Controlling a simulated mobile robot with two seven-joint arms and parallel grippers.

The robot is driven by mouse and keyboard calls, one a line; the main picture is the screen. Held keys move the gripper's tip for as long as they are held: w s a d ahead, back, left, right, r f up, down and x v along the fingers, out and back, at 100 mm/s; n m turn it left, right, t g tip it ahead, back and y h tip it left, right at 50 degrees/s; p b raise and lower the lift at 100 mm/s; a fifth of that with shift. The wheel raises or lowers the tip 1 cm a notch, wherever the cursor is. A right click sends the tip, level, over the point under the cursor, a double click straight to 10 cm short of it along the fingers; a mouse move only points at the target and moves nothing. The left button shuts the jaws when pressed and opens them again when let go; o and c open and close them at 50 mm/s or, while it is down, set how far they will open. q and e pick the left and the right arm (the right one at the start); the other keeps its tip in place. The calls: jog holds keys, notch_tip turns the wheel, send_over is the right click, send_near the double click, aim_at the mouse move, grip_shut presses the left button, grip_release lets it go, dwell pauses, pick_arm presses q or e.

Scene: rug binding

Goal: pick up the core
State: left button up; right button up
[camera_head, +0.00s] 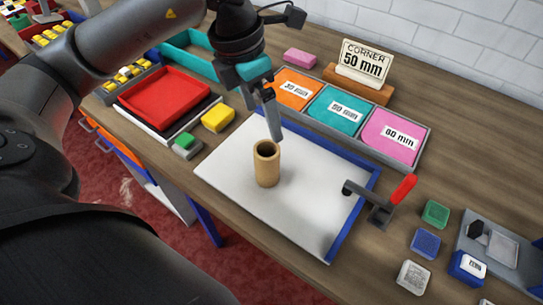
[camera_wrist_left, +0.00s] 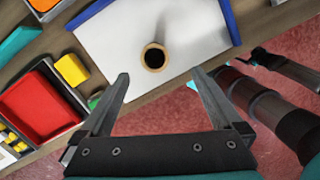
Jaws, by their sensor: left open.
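The core (camera_head: 266,165) is a short tan hollow tube standing upright on a white board (camera_head: 225,178) with blue edging. In the left wrist view the core (camera_wrist_left: 154,57) shows end-on, its dark round opening facing up, just beyond and between the fingertips. My left gripper (camera_head: 272,118) is open and empty, with its fingers pointing down just above and behind the core. In the left wrist view its two fingers (camera_wrist_left: 158,76) are spread wide. The fingers do not touch the core.
A clamp with a red handle (camera_head: 404,188) stands at the board's right edge. Behind the board is a tray of orange, teal and pink pieces (camera_head: 395,138). A yellow block (camera_head: 218,118) and red tray (camera_head: 165,97) lie left. The board around the core is clear.

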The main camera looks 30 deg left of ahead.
pick_arm(q)
jog(key=a+y, duration=0.1)
jog(key=a, duration=0.1)
jog(key=b, duration=0.1)
send_over(266, 153)
jog(key=s, duration=0.2)
notch_tip(266, 153, down, 9)
jog(key=shift+w+d+f, duration=0.1)
jog(key=shift+d+f, duration=0.15)
jog(key=shift+f, duration=0.7)
jog(key=shift+w+d+f, duration=0.1)
jog(key=shift+d+f, duration=0.2)
jog(key=shift+f, duration=0.7)
jog(key=shift+w+d+f, duration=0.1)
jog(key=shift+d+f, duration=0.15)
jog(key=shift+f, duration=0.7)
jog(key=shift+r, duration=0.1)
grip_shut()
